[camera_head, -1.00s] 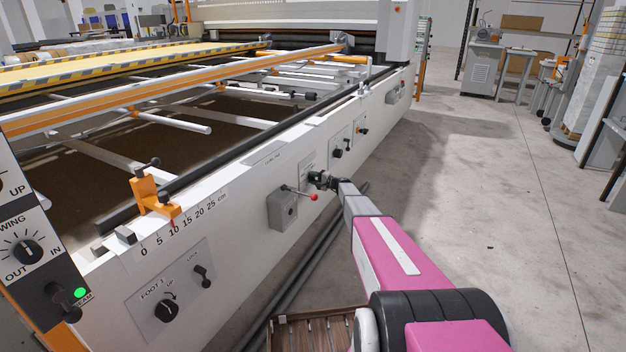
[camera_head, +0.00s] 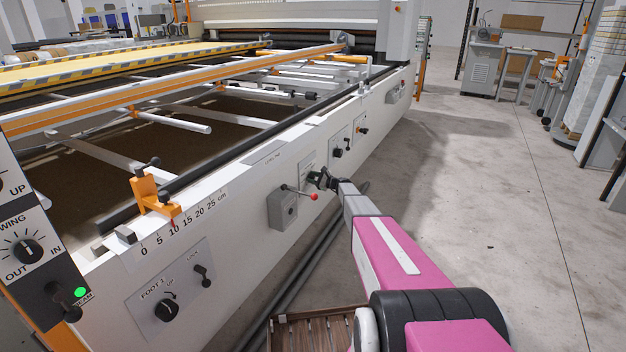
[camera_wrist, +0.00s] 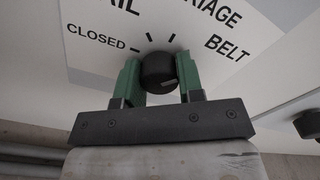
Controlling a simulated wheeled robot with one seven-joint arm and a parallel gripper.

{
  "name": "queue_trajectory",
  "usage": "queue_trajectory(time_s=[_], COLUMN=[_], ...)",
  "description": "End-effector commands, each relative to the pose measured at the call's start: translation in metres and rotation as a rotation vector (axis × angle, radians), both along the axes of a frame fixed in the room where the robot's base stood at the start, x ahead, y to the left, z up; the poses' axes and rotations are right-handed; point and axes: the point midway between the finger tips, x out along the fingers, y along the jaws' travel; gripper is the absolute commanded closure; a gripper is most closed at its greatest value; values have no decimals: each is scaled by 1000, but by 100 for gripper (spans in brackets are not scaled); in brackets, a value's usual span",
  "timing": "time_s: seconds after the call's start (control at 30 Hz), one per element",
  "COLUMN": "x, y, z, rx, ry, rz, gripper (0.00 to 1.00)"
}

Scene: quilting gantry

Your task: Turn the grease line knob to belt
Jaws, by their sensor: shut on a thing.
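The grease line knob (camera_wrist: 158,70) is a round black knob on a white panel in the wrist view. Labels CLOSED, BELT and partly cut-off words ending in AIL and RIAGE stand around it, with short black tick marks. A pale pointer line on the knob's face slants toward the right, on the BELT side. My gripper (camera_wrist: 158,78) has green fingers, one on each side of the knob, shut on it. In the head view my gripper (camera_head: 316,180) is at the machine's white side panel, and it hides the knob there.
Other black knobs (camera_head: 338,153) are farther along the panel. Another dark knob (camera_wrist: 308,124) shows at the wrist view's right edge. Open floor (camera_head: 470,210) lies to the right.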

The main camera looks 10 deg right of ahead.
Motion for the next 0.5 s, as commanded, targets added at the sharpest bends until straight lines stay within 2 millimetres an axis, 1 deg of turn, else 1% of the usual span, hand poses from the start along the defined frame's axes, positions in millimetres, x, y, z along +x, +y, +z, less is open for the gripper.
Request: queue_trajectory(time_s=[0.2, 0.5], x=[0, 0], y=[-1, -1], z=[-1, -1], rx=[46, 66], ry=[65, 92], rz=[-2, -2], gripper=[89, 89])
